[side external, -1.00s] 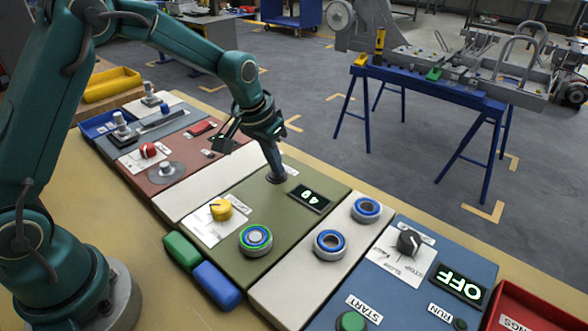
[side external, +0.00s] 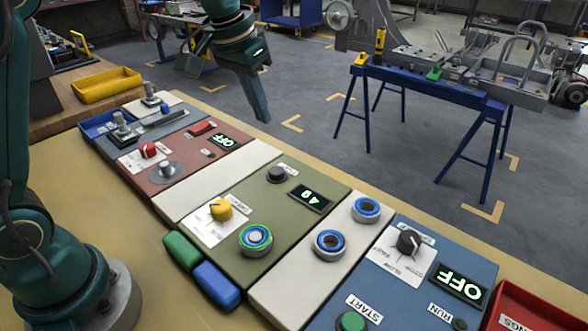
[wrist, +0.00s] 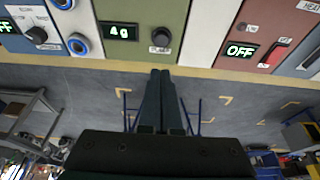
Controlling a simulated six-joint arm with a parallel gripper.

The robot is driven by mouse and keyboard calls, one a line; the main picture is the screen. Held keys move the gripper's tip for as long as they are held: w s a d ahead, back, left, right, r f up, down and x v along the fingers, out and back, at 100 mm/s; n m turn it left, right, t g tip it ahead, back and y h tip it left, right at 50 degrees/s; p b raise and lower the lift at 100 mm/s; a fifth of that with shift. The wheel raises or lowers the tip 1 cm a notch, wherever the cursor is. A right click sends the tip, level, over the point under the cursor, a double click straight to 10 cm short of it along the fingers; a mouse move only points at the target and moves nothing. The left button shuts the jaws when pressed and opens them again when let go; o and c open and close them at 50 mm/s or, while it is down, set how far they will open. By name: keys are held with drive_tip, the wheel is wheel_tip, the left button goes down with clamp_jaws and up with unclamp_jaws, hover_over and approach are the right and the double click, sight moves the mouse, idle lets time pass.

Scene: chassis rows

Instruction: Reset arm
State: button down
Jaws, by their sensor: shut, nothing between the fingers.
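My gripper (side external: 262,112) is shut and empty, raised in the air beyond the far edge of the panel row, at the top middle of the side view. In the wrist view my gripper (wrist: 160,75) points toward the green panel, its closed fingertips just below the panel's edge. The green panel (side external: 245,200) carries a black knob (side external: 277,174), a small display (side external: 310,198) that reads "4 g" in the wrist view, a yellow knob (side external: 221,209) and a ring (side external: 256,239) with a green and blue rim. The gripper touches none of these.
A blue panel (side external: 385,285) with an "OFF" display (side external: 459,286) is at right. A red-brown panel (side external: 185,175) with its own "OFF" display (side external: 224,140) is at left. Two blue-rimmed rings (side external: 330,244) sit on the white strip. Green (side external: 182,250) and blue (side external: 217,284) blocks lie in front.

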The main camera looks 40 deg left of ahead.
idle(0.4)
drive_tip(key=s+d+r+t, duration=0.2)
drive_tip(key=s+r, duration=0.4)
drive_tip(key=s, duration=0.4)
drive_tip(key=s+f, duration=0.7)
drive_tip(key=s, duration=0.2)
drive_tip(key=shift+s+f, duration=0.2)
drive_tip(key=shift+f, duration=0.2)
drive_tip(key=shift+d, duration=0.1)
